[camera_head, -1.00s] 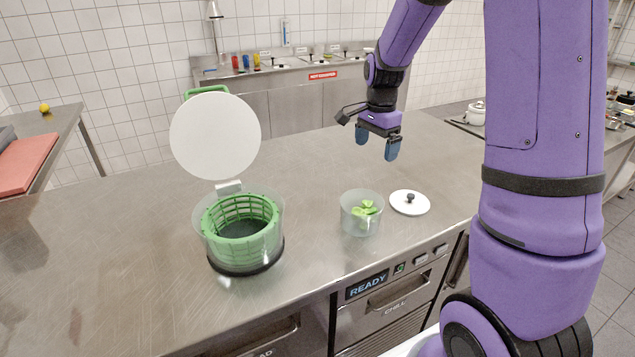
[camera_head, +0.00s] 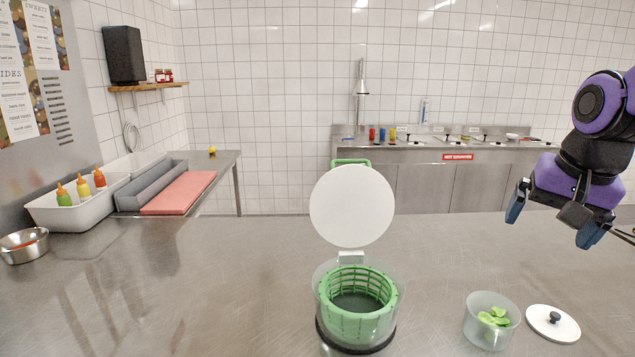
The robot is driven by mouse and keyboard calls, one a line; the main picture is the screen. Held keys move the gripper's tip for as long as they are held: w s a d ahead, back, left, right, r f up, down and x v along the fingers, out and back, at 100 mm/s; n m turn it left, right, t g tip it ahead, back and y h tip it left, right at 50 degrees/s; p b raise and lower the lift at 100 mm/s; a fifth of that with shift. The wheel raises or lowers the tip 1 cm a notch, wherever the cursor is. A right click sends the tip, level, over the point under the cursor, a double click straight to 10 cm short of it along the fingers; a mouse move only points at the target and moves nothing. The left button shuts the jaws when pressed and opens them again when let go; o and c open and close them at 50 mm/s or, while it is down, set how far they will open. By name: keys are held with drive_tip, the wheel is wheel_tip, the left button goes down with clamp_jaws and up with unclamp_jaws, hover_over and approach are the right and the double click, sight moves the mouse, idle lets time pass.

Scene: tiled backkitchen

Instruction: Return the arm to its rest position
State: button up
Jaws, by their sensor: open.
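My gripper (camera_head: 551,217) is at the right edge of the head view, on my purple arm. Its two blue-grey fingertips are apart with nothing between them. It is raised above the steel counter, higher in the picture than the clear tub and the white lid. Part of my arm is cut off by the right edge.
A salad spinner (camera_head: 343,320) with a green basket stands on the counter (camera_head: 230,290), its round white lid (camera_head: 352,206) raised. A clear tub (camera_head: 478,328) holds green leaves. A white lid (camera_head: 553,323) with a black knob lies beside it.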

drive_tip(key=s+a+r+n+t, duration=0.1)
drive_tip(key=s+n, duration=0.2)
drive_tip(key=s, duration=0.2)
drive_tip(key=s+a+n+t, duration=0.1)
drive_tip(key=s+a+n, duration=0.1)
drive_tip(key=s, duration=0.4)
drive_tip(key=shift+s+a+r+n, duration=0.15)
drive_tip(key=shift+a+r+n, duration=0.15)
drive_tip(key=shift+n, duration=0.3)
